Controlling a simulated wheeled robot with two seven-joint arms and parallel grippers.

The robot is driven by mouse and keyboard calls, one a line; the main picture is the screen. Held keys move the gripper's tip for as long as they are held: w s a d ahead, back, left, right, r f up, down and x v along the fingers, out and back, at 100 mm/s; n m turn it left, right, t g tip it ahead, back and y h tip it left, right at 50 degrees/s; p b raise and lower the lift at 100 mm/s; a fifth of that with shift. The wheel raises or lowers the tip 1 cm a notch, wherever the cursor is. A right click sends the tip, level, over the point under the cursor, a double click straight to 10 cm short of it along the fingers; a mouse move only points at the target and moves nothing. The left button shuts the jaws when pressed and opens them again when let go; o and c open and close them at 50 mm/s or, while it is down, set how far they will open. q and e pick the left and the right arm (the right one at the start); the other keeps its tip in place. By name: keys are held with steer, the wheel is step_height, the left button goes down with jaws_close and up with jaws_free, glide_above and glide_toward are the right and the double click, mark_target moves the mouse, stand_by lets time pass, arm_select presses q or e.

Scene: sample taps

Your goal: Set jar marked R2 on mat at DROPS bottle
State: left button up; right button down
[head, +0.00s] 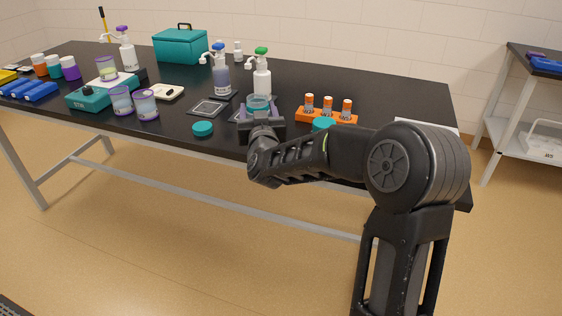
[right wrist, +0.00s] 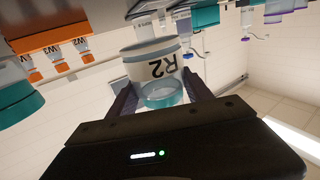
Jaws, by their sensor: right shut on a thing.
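My right gripper (head: 260,112) is shut on a clear jar (head: 258,101) at the front of the black table, before the green-topped pump bottle (head: 262,80). In the right wrist view the jar (right wrist: 148,62) sits between the two fingers. Its white band reads R2, upside down in the picture, with teal at one end. A dark square mat (head: 207,108) lies left of the gripper. Another mat (head: 239,117) is partly hidden by the gripper. A blue-topped pump bottle (head: 222,80) stands behind the mats. I cannot read DROPS on any bottle. My left gripper is out of view.
An orange rack (head: 313,116) with three vials stands right of the gripper. Teal lids (head: 202,129) (head: 323,125) lie near the front edge. Purple-rimmed jars (head: 147,105) and a teal scale (head: 90,97) are at left. A teal box (head: 180,46) stands behind.

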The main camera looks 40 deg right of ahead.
arm_select(q)
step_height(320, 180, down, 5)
steer(key=b, duration=0.3)
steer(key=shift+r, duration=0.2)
arm_select(e)
steer(key=s+d+r+m+h, duration=0.1)
steer(key=s+d+r, duration=0.1)
steer(key=d+r, duration=0.2)
steer(key=shift+d+g, duration=0.4)
steer(key=shift+d, duration=0.65)
steer(key=shift+f, duration=0.15)
arm_select(q)
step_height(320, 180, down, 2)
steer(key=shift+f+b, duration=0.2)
steer(key=shift+b, duration=1)
arm_select(e)
step_height(320, 180, down, 10)
steer(key=shift+r, duration=0.25)
steer(key=shift+f, duration=0.25)
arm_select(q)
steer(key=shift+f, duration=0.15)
arm_select(e)
steer(key=shift+c, duration=2.2)
jaws_free()
steer(key=shift+r, duration=0.1)
